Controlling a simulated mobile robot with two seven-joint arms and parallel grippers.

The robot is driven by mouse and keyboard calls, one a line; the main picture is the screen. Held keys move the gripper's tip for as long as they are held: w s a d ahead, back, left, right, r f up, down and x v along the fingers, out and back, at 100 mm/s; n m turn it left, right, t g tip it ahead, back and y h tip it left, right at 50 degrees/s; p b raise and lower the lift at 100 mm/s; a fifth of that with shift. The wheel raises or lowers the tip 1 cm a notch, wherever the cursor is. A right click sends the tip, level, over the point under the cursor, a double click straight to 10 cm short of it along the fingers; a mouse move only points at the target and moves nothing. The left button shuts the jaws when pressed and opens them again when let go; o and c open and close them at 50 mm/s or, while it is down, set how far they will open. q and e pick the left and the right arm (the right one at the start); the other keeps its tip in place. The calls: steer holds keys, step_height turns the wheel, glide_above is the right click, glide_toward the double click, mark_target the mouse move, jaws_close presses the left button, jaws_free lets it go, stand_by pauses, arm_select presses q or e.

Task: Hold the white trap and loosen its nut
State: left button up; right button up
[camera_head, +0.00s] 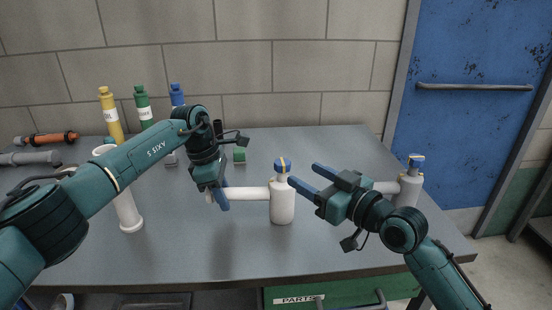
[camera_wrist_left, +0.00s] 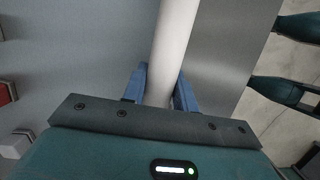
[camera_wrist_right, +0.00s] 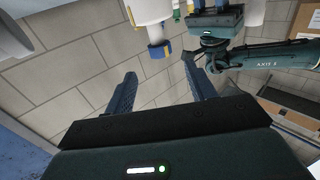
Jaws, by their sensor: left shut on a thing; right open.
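The white trap (camera_head: 283,205) stands upright on the grey table, with a pipe (camera_head: 247,194) reaching left from its body. Its blue nut (camera_head: 283,165) with yellow marks sits on top. My left gripper (camera_head: 222,198) is shut on the pipe; the left wrist view shows the white pipe (camera_wrist_left: 174,40) between the blue fingers. My right gripper (camera_head: 309,178) is open and empty, just right of the nut, its fingers pointing toward it. In the right wrist view, the nut (camera_wrist_right: 158,50) appears upside down beyond the open fingers, apart from them.
A greyer trap (camera_head: 407,192) with a blue and yellow nut stands at right, partly behind my right gripper. A white tube (camera_head: 130,215) stands at left. Yellow (camera_head: 111,118), green (camera_head: 144,108) and blue (camera_head: 177,95) bottles stand at the back. The front middle table is clear.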

mark_target(276, 160)
steer(key=x, duration=1)
steer(key=shift+w+a, duration=0.1)
steer(key=shift+a, duration=0.15)
steer(key=shift+c, duration=0.4)
steer(key=c, duration=0.9)
